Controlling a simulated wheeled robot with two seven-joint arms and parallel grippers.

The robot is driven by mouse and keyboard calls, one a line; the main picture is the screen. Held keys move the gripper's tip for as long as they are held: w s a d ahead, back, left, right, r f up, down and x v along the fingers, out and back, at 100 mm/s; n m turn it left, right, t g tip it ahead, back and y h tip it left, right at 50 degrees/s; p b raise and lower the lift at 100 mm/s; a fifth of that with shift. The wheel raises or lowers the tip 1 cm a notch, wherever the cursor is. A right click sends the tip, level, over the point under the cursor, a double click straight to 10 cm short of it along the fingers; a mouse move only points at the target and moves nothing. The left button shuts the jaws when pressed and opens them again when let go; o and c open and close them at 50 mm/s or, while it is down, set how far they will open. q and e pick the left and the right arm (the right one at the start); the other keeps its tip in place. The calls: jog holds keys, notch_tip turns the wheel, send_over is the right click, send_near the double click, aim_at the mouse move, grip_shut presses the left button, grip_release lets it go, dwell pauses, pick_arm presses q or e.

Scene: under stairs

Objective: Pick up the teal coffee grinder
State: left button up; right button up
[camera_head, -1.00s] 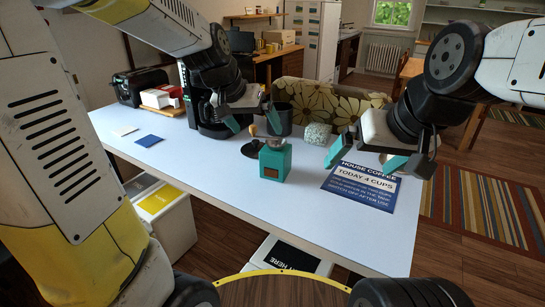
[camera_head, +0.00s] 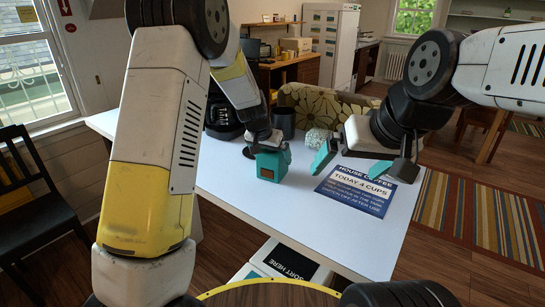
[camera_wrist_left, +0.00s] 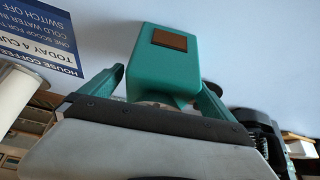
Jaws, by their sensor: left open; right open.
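The teal coffee grinder (camera_head: 268,168) stands on the white table, with a small brown panel on its front. My left gripper (camera_head: 271,150) is over it from above, open, with its teal fingers on either side of the grinder's upper part. In the left wrist view the grinder (camera_wrist_left: 160,65) shows between the two open fingers (camera_wrist_left: 158,92); I cannot tell whether they touch it. The gripper hides the grinder's top. My right gripper (camera_head: 350,161) is open and empty above the blue sign, to the right of the grinder.
A dark canister (camera_head: 283,124) and a black coffee maker (camera_head: 220,118) stand behind the grinder. A pale speckled block (camera_head: 316,138) is behind right. The blue House Coffee sign (camera_head: 368,191) lies at right. The table (camera_head: 275,212) is clear in front.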

pick_arm(q)
jog(key=x, duration=0.2)
jog(key=shift+w+f, duration=0.15)
jog(key=shift+f, duration=0.1)
jog(key=shift+r, duration=0.1)
jog(key=c, duration=1.9)
jog(key=shift+d+r, duration=0.1)
jog(key=shift+r, duration=0.45)
jog(key=r, duration=0.2)
jog(key=shift+s+r, duration=0.3)
jog(key=shift+s, duration=0.1)
jog(key=s+a, duration=0.1)
jog(key=s, duration=0.4)
jog(key=s+a, duration=0.1)
jog(key=s, duration=0.4)
jog(key=s+a+r, duration=0.1)
jog(key=s, duration=0.4)
jog(key=shift+a+r, duration=0.1)
jog(key=shift+a, duration=0.2)
jog(key=shift+w, duration=0.1)
